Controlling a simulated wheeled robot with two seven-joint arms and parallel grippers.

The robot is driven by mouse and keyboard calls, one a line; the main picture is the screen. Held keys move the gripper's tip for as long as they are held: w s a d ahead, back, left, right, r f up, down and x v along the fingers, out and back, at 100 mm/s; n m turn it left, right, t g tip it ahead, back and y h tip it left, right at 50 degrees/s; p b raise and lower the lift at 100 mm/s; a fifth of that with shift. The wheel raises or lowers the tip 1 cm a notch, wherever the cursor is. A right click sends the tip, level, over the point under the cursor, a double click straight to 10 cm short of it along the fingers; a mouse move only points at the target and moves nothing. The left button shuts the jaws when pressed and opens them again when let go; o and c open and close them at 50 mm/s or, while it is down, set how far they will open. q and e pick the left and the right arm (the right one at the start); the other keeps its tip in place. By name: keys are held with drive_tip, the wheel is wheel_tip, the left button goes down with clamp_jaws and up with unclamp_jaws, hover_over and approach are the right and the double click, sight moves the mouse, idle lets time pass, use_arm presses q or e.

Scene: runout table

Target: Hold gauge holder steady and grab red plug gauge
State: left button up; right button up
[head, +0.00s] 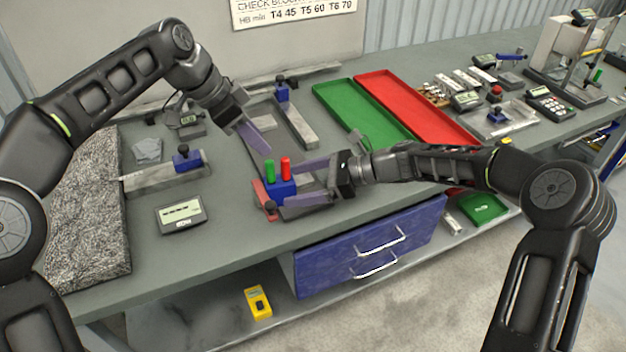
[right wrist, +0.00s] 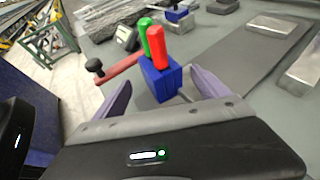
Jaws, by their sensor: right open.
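The blue gauge holder (head: 283,188) stands on the bench near its front edge, with the green plug gauge (head: 269,171) and the red plug gauge (head: 286,168) upright in it. The right wrist view shows the holder (right wrist: 160,82), the red gauge (right wrist: 158,48) and the green gauge (right wrist: 144,36). My right gripper (head: 288,188) is open, its purple fingers on either side of the holder; I cannot tell whether they touch it. My left gripper (head: 262,143) hangs above and behind the gauges, apart from them. Its finger gap cannot be made out.
A red bar (head: 259,193) with a black knob lies beside the holder. A digital readout (head: 181,214) and a grey block with a blue clamp (head: 187,160) are to the left. Green (head: 352,106) and red (head: 408,100) trays lie behind.

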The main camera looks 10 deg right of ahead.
sight(286, 187)
drive_tip(key=shift+x, duration=1.75)
